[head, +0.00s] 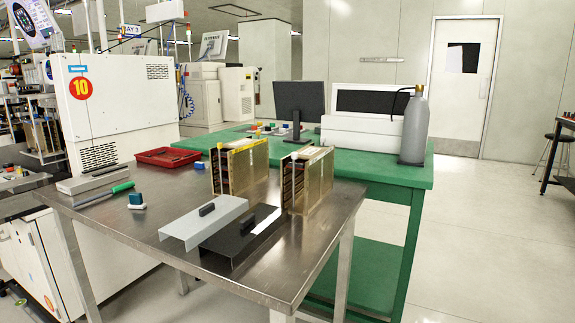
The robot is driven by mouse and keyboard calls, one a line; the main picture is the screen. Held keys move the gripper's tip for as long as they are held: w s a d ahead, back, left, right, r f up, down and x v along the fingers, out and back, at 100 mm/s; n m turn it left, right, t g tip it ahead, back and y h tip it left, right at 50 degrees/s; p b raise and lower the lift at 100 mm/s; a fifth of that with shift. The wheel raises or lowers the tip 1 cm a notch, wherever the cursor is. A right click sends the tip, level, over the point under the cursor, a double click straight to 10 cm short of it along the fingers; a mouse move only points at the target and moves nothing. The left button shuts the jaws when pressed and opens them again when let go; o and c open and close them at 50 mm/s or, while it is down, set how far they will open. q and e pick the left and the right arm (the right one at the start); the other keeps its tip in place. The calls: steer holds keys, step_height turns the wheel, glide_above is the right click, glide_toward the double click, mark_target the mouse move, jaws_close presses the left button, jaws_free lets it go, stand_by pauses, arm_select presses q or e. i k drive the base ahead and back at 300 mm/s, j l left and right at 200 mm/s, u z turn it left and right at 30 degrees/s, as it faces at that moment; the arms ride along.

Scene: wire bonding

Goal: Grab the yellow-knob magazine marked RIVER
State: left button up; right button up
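Two gold, slotted magazines stand upright on the steel table (150,240). The left magazine (245,167) is near the table's back edge. The right magazine (318,183) stands to its right and a little nearer, near the right edge, with a gap between them. Dark slots show on their left-facing ends. I cannot make out a yellow knob or the marking RIVER on either one; any lettering is too small to read or faces away. Neither of my grippers is in view.
A silver cover (190,232) and a black cover (228,248), each with a dark handle, lie in front of the magazines. A red tray (168,156) and small tools are at the back left. A green bench (385,171) with a monitor (300,101) and grey cylinder (414,130) stands behind.

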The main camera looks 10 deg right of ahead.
mark_target(248, 160)
steer(key=l+u, duration=0.15)
steer(key=l, duration=0.5)
steer(key=k+l+u, duration=0.1)
steer(key=l, duration=0.55)
